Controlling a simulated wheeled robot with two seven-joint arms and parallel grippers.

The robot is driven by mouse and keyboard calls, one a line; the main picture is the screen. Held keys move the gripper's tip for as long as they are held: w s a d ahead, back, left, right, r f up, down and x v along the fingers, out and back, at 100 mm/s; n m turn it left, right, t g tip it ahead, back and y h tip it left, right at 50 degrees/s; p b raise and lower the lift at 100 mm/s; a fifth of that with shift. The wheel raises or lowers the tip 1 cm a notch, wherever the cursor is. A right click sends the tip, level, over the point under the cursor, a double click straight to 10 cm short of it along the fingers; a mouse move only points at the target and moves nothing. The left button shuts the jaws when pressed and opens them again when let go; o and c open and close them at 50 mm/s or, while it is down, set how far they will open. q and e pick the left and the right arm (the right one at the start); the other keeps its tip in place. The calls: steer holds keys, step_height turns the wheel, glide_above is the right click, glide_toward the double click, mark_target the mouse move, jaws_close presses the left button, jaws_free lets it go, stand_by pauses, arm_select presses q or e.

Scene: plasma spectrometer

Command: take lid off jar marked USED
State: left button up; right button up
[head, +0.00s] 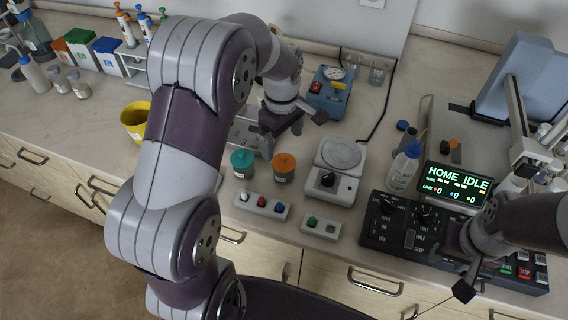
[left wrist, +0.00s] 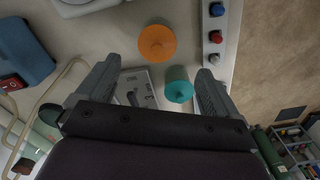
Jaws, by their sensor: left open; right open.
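Two small jars stand on the bench, one with a teal lid (head: 242,159) and one with an orange lid (head: 284,163). I cannot read which is marked USED. My left gripper (head: 284,130) is open and empty, just behind the jars. In the left wrist view the teal lid (left wrist: 179,91) shows between the open fingers, closer to the right one, and the orange lid (left wrist: 157,43) lies past the fingertips. Both lids are on. My right gripper (head: 460,265) is open and empty over the control panel at the right, partly hidden by its own wrist.
A balance (head: 336,170) stands right of the jars, with button boxes (head: 262,205) in front. A yellow cup (head: 135,122) is at the left. A blue gauge box (head: 329,91) is behind. A wash bottle (head: 404,168) and the control panel (head: 400,235) stand at the right.

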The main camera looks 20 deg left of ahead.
mark_target(284, 156)
arm_select(q)
steer(key=shift+d+f, duration=0.25)
steer(key=shift+f, duration=0.35)
steer(key=f, duration=0.2)
steer(key=f+p, duration=0.1)
steer(key=f, duration=0.2)
steer(key=shift+w+a, duration=0.1)
steer(key=shift+a, duration=0.1)
steer(key=shift+w+d+f, duration=0.15)
steer(key=shift+f, duration=0.25)
steer(key=c, duration=1.1)
